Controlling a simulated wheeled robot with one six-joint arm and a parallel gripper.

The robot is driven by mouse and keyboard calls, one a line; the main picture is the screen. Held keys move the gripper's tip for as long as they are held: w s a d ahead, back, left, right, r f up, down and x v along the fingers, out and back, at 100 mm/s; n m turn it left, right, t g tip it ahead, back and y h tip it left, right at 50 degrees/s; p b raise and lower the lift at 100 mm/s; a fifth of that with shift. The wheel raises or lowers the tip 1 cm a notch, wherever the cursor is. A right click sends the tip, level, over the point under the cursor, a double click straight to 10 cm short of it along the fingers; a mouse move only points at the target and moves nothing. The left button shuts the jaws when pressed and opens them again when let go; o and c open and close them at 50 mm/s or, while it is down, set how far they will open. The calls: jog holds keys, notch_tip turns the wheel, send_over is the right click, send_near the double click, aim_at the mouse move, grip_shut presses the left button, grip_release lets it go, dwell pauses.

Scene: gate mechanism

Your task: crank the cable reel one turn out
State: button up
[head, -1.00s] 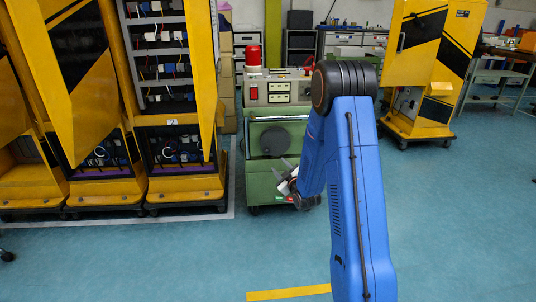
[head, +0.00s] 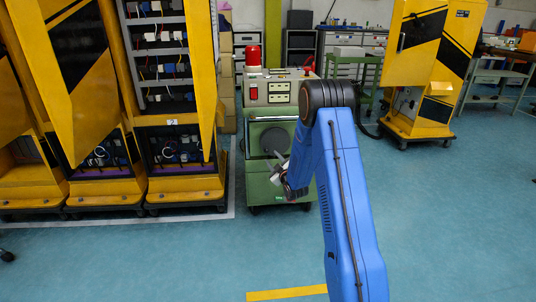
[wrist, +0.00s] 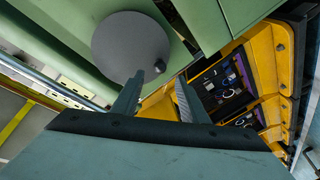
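The cable reel is a round grey disc (wrist: 128,45) on the front of a green cart (head: 262,185). In the head view the disc (head: 274,141) is partly hidden by my arm. A small dark knob (wrist: 160,66) stands out near the disc's edge in the wrist view. My gripper (wrist: 158,88) is open, with its two fingers apart and nothing between them. The left fingertip appears close to the knob in the picture; I cannot tell whether they touch. In the head view my gripper (head: 276,170) is in front of the cart, just below the disc.
Yellow cabinets with open fronts (head: 180,185) stand left of the cart. Another yellow cabinet (head: 418,110) stands at the right. The blue floor (head: 450,220) in front is clear.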

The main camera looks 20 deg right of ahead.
aim_at(267, 152)
jog(key=w, duration=0.7)
jog(key=shift+w, duration=0.1)
grip_shut()
